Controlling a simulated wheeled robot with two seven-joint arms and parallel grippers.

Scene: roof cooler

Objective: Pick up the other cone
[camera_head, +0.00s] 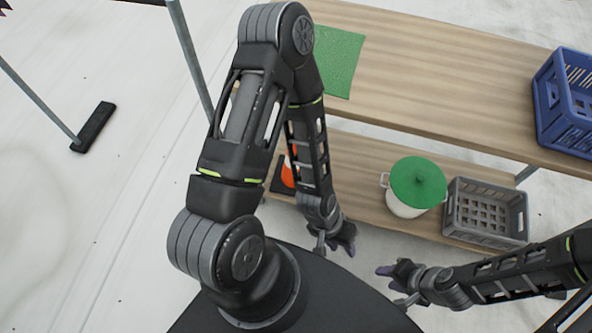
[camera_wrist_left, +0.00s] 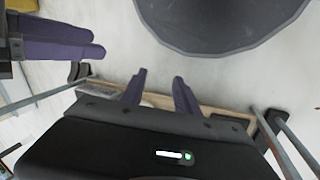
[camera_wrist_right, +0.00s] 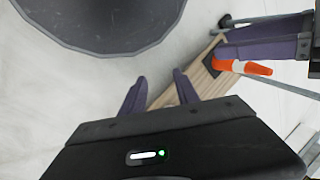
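An orange and white cone (camera_head: 288,177) with a dark base is on the lower shelf in the head view, partly hidden behind my left arm. It also shows in the right wrist view (camera_wrist_right: 241,67), at the shelf's end. My left gripper (camera_head: 335,249) is open and empty, below and right of the cone in the head view, in front of the lower shelf. My right gripper (camera_head: 390,287) is open and empty, farther right and lower. Both pairs of purple fingers stand apart in the left wrist view (camera_wrist_left: 160,84) and the right wrist view (camera_wrist_right: 160,82).
A white bucket with a green lid (camera_head: 418,183) and a grey crate (camera_head: 487,211) stand on the lower shelf (camera_head: 345,180). The wooden table top (camera_head: 440,75) above holds a green mat (camera_head: 338,60) and a blue crate (camera_head: 566,105). Open pale floor lies left.

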